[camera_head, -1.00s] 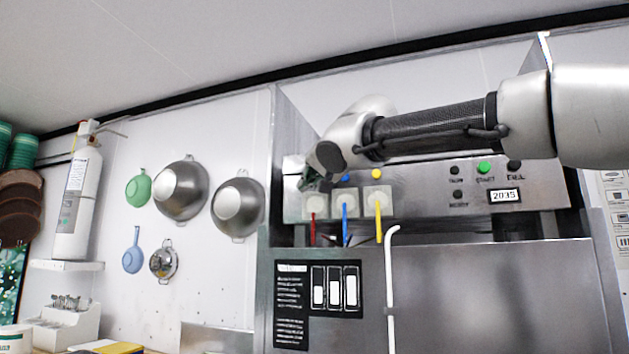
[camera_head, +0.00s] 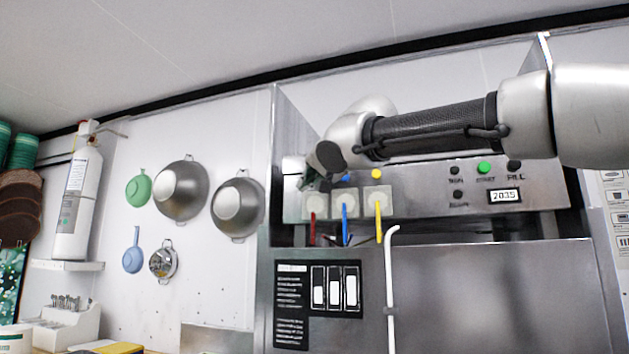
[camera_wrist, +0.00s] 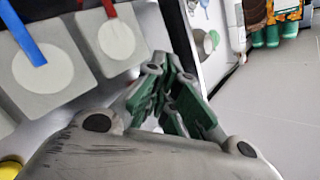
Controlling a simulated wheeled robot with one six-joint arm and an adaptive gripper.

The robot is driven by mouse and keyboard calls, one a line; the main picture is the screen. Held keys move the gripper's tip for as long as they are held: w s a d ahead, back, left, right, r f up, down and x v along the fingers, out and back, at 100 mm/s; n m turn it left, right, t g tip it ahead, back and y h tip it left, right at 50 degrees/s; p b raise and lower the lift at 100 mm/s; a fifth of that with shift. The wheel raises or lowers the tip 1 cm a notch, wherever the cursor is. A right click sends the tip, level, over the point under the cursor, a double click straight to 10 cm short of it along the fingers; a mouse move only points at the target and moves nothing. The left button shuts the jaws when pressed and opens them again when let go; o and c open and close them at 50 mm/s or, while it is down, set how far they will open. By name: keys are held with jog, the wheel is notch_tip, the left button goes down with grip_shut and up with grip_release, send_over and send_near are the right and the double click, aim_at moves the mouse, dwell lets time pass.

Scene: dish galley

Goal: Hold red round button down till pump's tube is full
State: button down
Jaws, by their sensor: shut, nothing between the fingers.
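The red round button does not show in either view; my gripper and wrist cover the spot above the red-tubed pump (camera_head: 316,203). That pump, with a red tube (camera_head: 313,228) hanging from it, is the leftmost of three on the steel panel. The red tube also shows at the top of the wrist view (camera_wrist: 109,8). My gripper (camera_head: 306,182), with green fingers, is just above this pump; its fingers (camera_wrist: 180,108) are shut and empty in the wrist view. Whether the fingertips touch the button, and how full the tube is, I cannot tell.
Beside it are pumps with a blue tube (camera_head: 345,222) and a yellow tube (camera_head: 379,222). A yellow button (camera_head: 377,174) and a partly covered blue button (camera_head: 346,178) sit above them. A green button (camera_head: 484,168) and display (camera_head: 505,196) are to the right.

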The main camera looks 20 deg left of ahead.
jog(key=shift+w, duration=0.1)
dwell(0.3)
jog(key=shift+w, duration=0.3)
jog(key=shift+w+d, duration=0.1)
jog(key=shift+w, duration=0.35)
dwell(0.7)
jog(key=shift+s, duration=0.1)
dwell(0.4)
jog(key=shift+s, duration=0.75)
jog(key=shift+s, duration=0.1)
jog(key=s, duration=0.4)
jog(key=shift+s+a, duration=0.25)
jog(key=shift+s, duration=0.15)
